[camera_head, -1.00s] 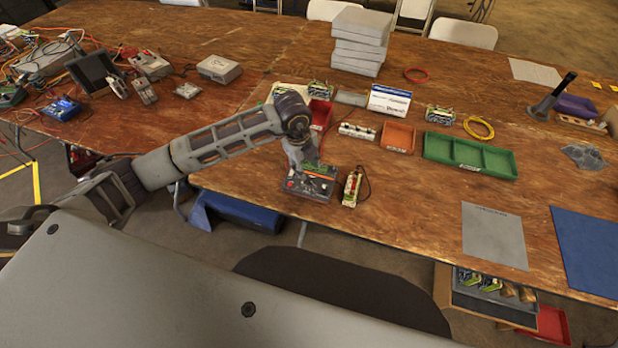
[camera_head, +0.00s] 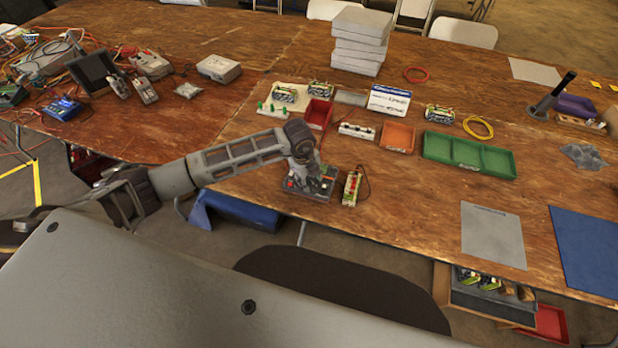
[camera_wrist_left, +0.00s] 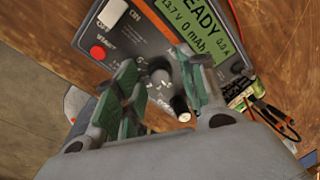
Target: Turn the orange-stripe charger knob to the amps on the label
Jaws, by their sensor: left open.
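The charger (camera_head: 318,195) is a dark grey box near the front edge of the wooden table. The left wrist view shows its face (camera_wrist_left: 92,30) with an orange stripe, a red button, a white switch and a green display reading READY, 13.7 V, 0 mAh, 0.0 A. My left gripper (camera_head: 308,178) is over the charger. In the wrist view its green-padded fingers (camera_wrist_left: 163,78) are open on either side of the dark knob (camera_wrist_left: 180,105), whose scale is partly hidden. I cannot tell whether they touch the knob. My right gripper is not in view.
A battery pack (camera_head: 351,188) with a cable stands right beside the charger. Behind are a white power strip (camera_head: 357,131), red (camera_head: 319,113) and orange (camera_head: 397,137) bins and a green tray (camera_head: 470,154). A grey mat (camera_head: 493,235) lies to the right.

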